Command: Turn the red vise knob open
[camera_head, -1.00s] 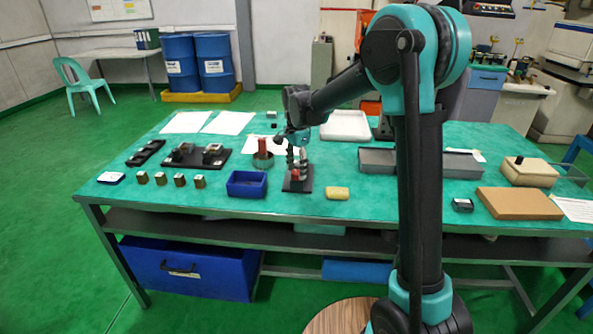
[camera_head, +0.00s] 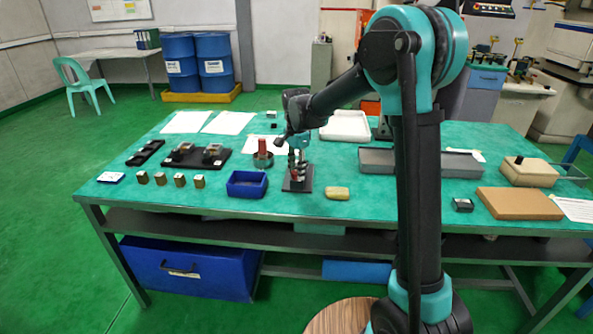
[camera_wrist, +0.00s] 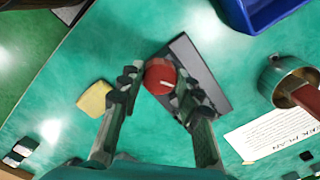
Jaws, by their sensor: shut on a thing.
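The red vise knob (camera_wrist: 160,76) is a round red cap with a pale mark on its top. It stands over a dark base plate (camera_wrist: 213,72), which also shows on the table in the head view (camera_head: 297,186). My gripper (camera_wrist: 155,85) points down over the base, with one finger on each side of the knob, and is shut on it. In the head view my gripper (camera_head: 298,165) hides most of the knob and the vise.
A yellow block (camera_wrist: 94,98) lies beside the base plate. A blue bin (camera_head: 247,190) stands close to its left. A round container with a red upright piece (camera_head: 263,160) stands behind. Grey trays (camera_head: 376,161) lie to the right. Bare table lies in front.

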